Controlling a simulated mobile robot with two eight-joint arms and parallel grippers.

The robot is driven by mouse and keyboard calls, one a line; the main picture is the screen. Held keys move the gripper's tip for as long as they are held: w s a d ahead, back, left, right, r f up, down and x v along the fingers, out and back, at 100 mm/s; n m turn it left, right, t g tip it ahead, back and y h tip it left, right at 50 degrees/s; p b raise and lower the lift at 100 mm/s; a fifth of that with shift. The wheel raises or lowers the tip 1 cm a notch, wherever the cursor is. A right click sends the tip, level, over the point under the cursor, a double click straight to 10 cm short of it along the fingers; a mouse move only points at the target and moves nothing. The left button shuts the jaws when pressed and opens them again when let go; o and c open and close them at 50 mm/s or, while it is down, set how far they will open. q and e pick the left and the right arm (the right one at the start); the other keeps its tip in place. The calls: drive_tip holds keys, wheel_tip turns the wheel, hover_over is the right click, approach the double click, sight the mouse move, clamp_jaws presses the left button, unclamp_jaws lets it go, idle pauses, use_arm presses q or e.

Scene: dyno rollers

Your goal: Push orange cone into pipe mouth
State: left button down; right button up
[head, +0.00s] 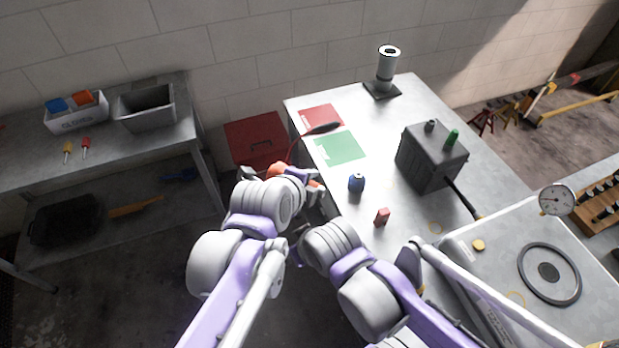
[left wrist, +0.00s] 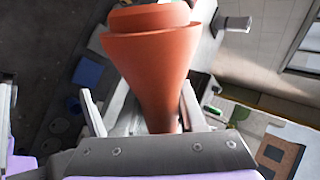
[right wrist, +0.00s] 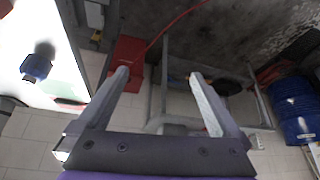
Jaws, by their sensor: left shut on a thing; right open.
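The orange cone (head: 277,170) is held in my left gripper (head: 282,178), off the near left side of the metal table. In the left wrist view the cone (left wrist: 152,62) rises between the fingers of my left gripper (left wrist: 145,105), narrow part down in the jaws and wide part outward. A grey upright pipe (head: 386,66) with a dark open mouth on top stands on a dark base at the table's far edge, well apart from the cone.
A red toolbox (head: 255,135) stands beside the table. A workbench with bins (head: 147,112) is at left.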

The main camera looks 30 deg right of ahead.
drive_tip(key=m+t+y, duration=0.9)
drive_tip(key=m+y, duration=0.1)
drive_tip(key=m, duration=0.2)
approach(324, 191)
drive_tip(key=f, duration=0.1)
drive_tip(key=x, duration=1)
drive_tip(key=shift+c, duration=0.3)
